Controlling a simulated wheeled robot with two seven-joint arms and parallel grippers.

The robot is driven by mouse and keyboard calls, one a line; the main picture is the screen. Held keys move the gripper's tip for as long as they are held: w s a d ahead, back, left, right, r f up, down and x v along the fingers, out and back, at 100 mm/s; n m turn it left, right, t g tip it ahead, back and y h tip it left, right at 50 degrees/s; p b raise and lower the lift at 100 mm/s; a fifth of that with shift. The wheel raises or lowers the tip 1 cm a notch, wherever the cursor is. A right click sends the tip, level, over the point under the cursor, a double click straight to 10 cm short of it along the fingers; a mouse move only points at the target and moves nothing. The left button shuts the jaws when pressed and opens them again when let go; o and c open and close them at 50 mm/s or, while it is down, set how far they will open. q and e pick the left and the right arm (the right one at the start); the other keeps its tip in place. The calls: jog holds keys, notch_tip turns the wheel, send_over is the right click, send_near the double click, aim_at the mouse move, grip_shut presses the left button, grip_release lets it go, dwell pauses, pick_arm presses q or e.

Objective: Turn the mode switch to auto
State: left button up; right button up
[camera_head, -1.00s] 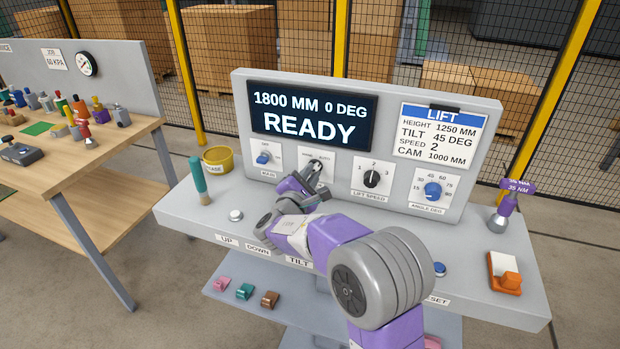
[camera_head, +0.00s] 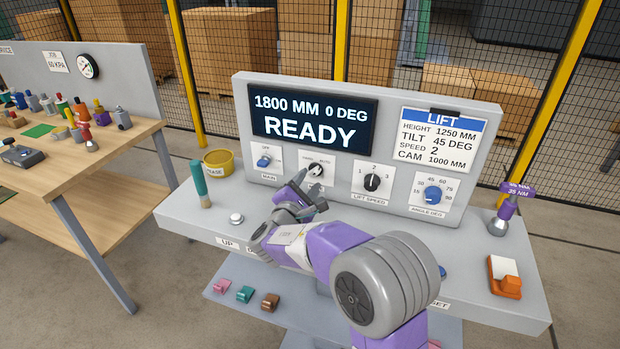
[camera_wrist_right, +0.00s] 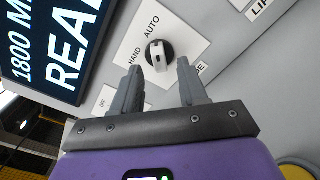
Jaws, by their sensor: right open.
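The mode switch (camera_head: 316,170) is a round black knob with a pale bar, on a white plate marked HAND and AUTO under the display. In the right wrist view the knob (camera_wrist_right: 159,55) shows clearly, with one end of its bar toward the AUTO label (camera_wrist_right: 152,27). My right gripper (camera_head: 308,193) is below and in front of the knob in the head view. In the right wrist view its two fingers (camera_wrist_right: 159,72) are spread, with nothing between them, and the knob is beyond their tips. My left gripper is not in view.
The main switch (camera_head: 264,161) is left of the mode switch; the lift speed knob (camera_head: 371,182) and angle knob (camera_head: 432,194) are right. The display (camera_head: 312,117) reads READY. A teal-handled tool (camera_head: 200,185) and yellow tub (camera_head: 218,162) stand at the left.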

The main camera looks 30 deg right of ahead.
jog(key=v, duration=0.5)
jog(key=shift+s+a+p, duration=0.15)
jog(key=shift+p, duration=0.25)
jog(key=shift+r, duration=0.1)
